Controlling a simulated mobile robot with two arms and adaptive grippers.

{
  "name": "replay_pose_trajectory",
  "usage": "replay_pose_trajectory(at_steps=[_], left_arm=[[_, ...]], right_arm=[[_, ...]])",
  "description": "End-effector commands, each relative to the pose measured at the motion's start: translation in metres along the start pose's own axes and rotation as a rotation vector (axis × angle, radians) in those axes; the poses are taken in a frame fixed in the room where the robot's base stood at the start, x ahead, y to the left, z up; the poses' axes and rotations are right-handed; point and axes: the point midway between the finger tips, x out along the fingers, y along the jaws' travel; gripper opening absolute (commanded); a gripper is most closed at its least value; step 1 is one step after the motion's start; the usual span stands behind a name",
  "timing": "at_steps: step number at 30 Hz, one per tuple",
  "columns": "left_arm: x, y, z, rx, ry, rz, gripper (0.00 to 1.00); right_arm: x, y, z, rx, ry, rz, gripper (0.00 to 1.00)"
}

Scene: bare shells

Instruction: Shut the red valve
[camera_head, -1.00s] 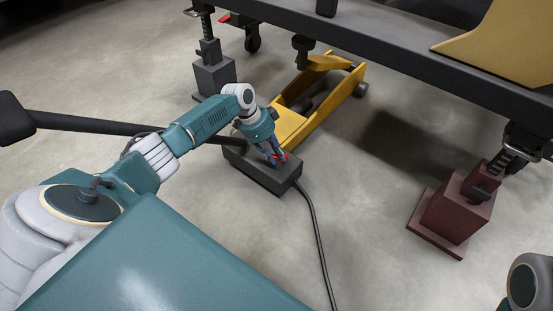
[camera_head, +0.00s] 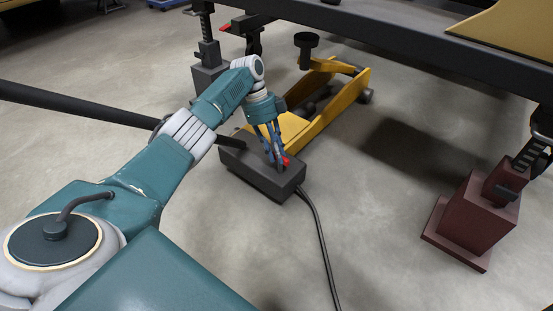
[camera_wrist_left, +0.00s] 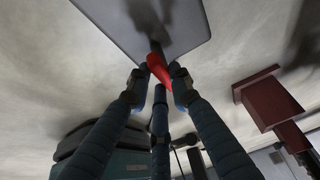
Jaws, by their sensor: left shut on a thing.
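The red valve (camera_head: 286,161) is a small red piece on top of the dark grey box (camera_head: 262,178) at the near end of the yellow floor jack (camera_head: 345,100). My left gripper (camera_head: 277,160) points down at it, with its fingers closed around it and partly hiding it. In the left wrist view the red valve (camera_wrist_left: 159,71) sits between the fingertips of my left gripper (camera_wrist_left: 160,84), which is shut on it. The valve's base is hidden. My right gripper is out of view.
A dark beam (camera_head: 420,45) runs above the jack, and the jack's round saddle (camera_head: 306,42) shows below it. A dark red stand (camera_head: 475,220) is at the right, a grey stand (camera_head: 208,75) behind. A black cable (camera_head: 322,240) crosses otherwise clear floor.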

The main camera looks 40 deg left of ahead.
Motion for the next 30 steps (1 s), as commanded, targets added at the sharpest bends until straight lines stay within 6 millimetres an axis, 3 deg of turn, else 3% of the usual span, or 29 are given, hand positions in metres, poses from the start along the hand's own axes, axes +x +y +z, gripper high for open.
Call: replay_pose_trajectory(at_steps=[17,18,21,30], left_arm=[[0.0007,0.0000,0.0000,0.043,-0.002,0.017,0.00],[0.0006,-0.0001,0.0000,0.043,-0.002,0.017,0.23],[0.0006,-0.0002,0.0001,0.042,-0.002,0.016,0.40],[-0.0013,-0.0004,0.0003,0.039,-0.001,0.015,0.40]], right_arm=[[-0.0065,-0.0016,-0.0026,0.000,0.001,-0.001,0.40],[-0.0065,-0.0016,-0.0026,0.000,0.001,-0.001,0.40],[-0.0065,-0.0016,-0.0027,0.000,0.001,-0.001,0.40],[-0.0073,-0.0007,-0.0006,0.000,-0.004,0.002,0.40]])
